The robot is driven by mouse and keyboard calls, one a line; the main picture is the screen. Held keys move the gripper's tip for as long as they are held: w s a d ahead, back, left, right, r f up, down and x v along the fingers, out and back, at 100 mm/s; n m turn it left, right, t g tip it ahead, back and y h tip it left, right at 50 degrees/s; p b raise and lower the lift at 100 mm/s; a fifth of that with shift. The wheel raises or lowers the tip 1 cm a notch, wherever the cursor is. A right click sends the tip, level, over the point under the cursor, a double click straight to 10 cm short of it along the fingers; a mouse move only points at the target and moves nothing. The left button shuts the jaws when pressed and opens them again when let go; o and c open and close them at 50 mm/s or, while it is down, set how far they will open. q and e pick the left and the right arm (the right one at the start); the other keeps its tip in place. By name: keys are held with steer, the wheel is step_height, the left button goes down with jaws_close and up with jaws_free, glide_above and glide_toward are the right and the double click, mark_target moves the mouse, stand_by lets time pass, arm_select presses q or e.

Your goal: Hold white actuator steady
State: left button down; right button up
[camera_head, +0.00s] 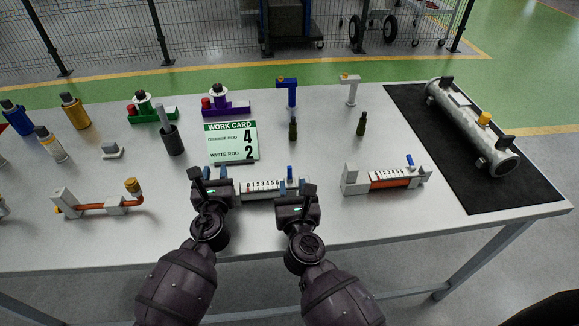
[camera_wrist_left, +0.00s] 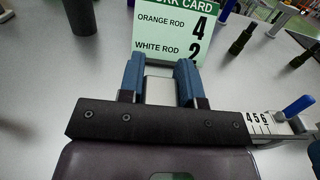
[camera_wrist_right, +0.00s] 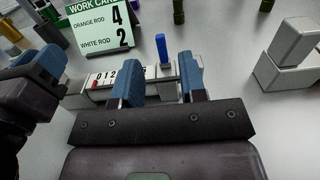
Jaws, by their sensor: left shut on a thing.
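The white actuator (camera_head: 262,187) lies on the table in front of the work card, its numbered scale facing up. My left gripper (camera_head: 209,174) is shut on the pale block at its left end; the block (camera_wrist_left: 160,90) shows between the blue fingers in the left wrist view. My right gripper (camera_head: 293,187) is at the actuator's right part, its fingers apart. In the right wrist view, the blue lever (camera_wrist_right: 164,50) and a red mark on the scale (camera_wrist_right: 105,77) show beyond and beside the fingers. Contact there cannot be told.
The work card (camera_head: 232,142) reads orange rod 4, white rod 2. An orange-rod actuator (camera_head: 388,179) lies to the right, another orange-rod assembly (camera_head: 98,205) to the left. A metal cylinder (camera_head: 470,125) rests on a black mat (camera_head: 418,112) at the right.

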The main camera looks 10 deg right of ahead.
mark_target(290, 169)
steer(key=shift+w+d, duration=0.2)
steer(key=shift+w, duration=3.35)
jaws_close()
